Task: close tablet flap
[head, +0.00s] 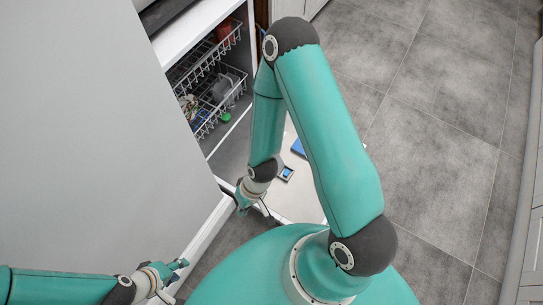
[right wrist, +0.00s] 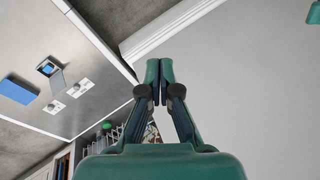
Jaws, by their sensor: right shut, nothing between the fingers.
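The open dishwasher door (head: 300,205) lies flat, seen partly behind my right arm. In it is the tablet compartment (head: 286,173) with a blue tablet inside; in the right wrist view the tablet (right wrist: 47,68) shows in the uncovered compartment. The grey tablet flap (right wrist: 57,82) stands open beside it. My right gripper (head: 252,208) is shut and empty near the door's left edge, apart from the flap. Its fingertips (right wrist: 153,80) meet in the right wrist view. My left gripper (head: 177,275) is at the lower left, by the grey panel; its opening is unclear.
A blue block (right wrist: 18,90) lies on the door next to the compartment. The dishwasher racks (head: 220,95) hold dishes behind the door. A large grey panel (head: 90,130) fills the left. Tiled floor (head: 440,140) is free on the right.

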